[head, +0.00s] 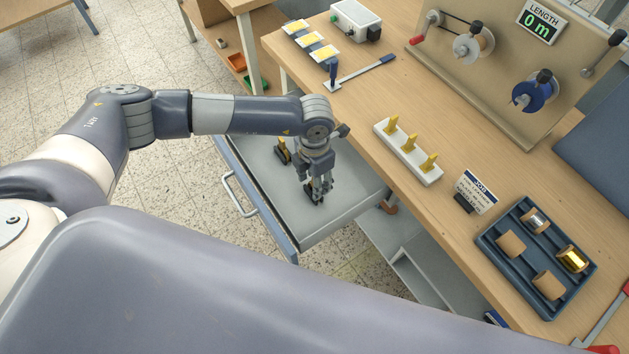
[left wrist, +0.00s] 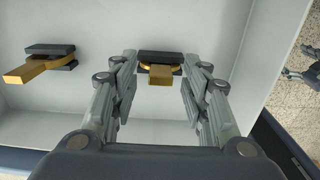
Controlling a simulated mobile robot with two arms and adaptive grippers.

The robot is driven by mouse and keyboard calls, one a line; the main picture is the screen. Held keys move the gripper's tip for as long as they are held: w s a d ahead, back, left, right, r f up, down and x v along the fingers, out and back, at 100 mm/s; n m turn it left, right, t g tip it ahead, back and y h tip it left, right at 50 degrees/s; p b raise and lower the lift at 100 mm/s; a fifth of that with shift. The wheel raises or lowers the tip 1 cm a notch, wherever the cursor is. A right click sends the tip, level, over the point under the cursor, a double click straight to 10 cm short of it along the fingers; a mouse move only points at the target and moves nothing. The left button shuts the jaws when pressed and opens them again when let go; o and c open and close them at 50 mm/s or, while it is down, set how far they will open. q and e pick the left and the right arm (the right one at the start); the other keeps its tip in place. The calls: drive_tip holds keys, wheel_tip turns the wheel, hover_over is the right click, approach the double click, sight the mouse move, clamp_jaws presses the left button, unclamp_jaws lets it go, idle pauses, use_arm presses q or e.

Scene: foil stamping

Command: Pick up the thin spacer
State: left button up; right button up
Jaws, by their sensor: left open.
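Two yellow spacer-like pieces with black blocks lie in the open grey drawer (head: 345,205). One piece (head: 283,152) is on the drawer's far left side; in the left wrist view it shows at the left (left wrist: 40,64), clear of my fingers. The other piece (left wrist: 160,70) is between my fingers in the left wrist view, with space on both sides. In the head view my left gripper (head: 315,192) mostly hides it. My left gripper (left wrist: 160,85) is open, pointing down into the drawer. I cannot tell which piece is thinner. My right gripper is not in view.
The wooden table (head: 400,95) stands right of the drawer. It carries a white rack with yellow pegs (head: 408,152), a small sign (head: 474,191), a blue tray of rolls (head: 490,245) and a winding machine (head: 500,60). The drawer walls are close around my gripper.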

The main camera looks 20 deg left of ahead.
use_arm(q)
drive_tip(key=shift+f, duration=0.4)
clamp_jaws()
drive_tip(key=shift+r, duration=0.1)
wheel_tip(320, 180, up, 9)
drive_tip(key=b, duration=0.2)
drive_tip(key=shift+w+b, duration=0.1)
drive_tip(key=shift+b, duration=0.2)
drive_tip(key=shift+r, duration=0.5)
